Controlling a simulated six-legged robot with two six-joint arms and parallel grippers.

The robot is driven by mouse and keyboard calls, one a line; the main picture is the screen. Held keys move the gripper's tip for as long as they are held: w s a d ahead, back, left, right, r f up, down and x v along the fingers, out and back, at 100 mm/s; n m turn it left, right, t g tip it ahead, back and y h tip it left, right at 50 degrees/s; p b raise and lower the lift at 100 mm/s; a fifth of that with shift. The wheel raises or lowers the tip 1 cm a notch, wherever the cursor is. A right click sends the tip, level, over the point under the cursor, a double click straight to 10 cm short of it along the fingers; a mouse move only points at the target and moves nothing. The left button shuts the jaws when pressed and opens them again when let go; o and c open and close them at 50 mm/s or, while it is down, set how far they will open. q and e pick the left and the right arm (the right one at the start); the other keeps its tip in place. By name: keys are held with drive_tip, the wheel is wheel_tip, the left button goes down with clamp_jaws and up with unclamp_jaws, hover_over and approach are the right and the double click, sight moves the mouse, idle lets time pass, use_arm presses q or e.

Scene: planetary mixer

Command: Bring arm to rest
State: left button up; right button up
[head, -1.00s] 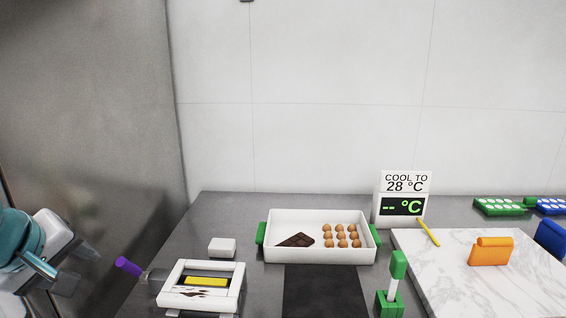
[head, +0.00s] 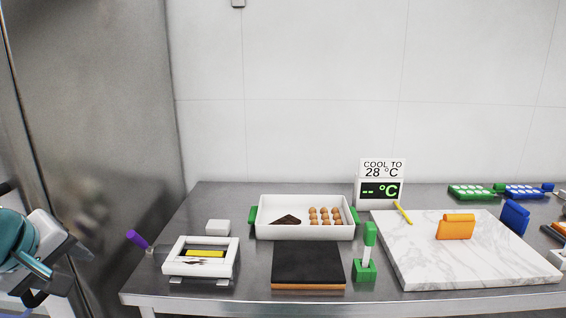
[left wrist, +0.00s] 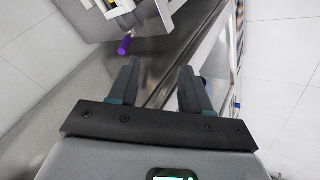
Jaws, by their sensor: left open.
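My left gripper (head: 78,268) is at the far left of the head view, beside the steel wall and left of the worktop. In the left wrist view its two fingers (left wrist: 158,88) are apart with nothing between them. The purple handle (head: 137,239) at the worktop's left end lies beyond the fingertips, apart from them; it also shows in the left wrist view (left wrist: 124,45). My right gripper is not in view.
The worktop (head: 190,298) holds a white frame (head: 176,270), a white tray (head: 300,233) with chocolate and nuts, a black slab (head: 307,262), a green-handled tool (head: 365,272), a marble slab (head: 420,265), an orange scraper (head: 456,228) and a temperature sign (head: 381,180).

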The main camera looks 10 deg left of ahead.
use_arm(q)
drive_tip(key=w+d+f+m+g+h+p, duration=0.1)
drive_tip(key=w+d+f+m+p, duration=0.15)
drive_tip(key=d+f, duration=0.4)
drive_tip(key=w+d+f+m+g+h+p, duration=0.1)
drive_tip(key=w+d+f+m+h, duration=0.15)
drive_tip(key=f, duration=0.75)
drive_tip(key=w+d+f+m+g+h+p, duration=0.1)
drive_tip(key=w+d+f+m+p, duration=0.15)
drive_tip(key=d+f, duration=0.4)
drive_tip(key=s+d+f+m+g+p, duration=0.1)
drive_tip(key=s+d+f+g+p, duration=0.1)
drive_tip(key=s+d+f, duration=0.3)
drive_tip(key=s+d+f+m+g+h+p, duration=0.1)
drive_tip(key=s+d+f, duration=0.4)
drive_tip(key=s+f, duration=0.9)
drive_tip(key=shift+s+f+m+g+p, duration=0.2)
drive_tip(key=shift+f+m+g+p, duration=0.4)
drive_tip(key=shift+f, duration=0.35)
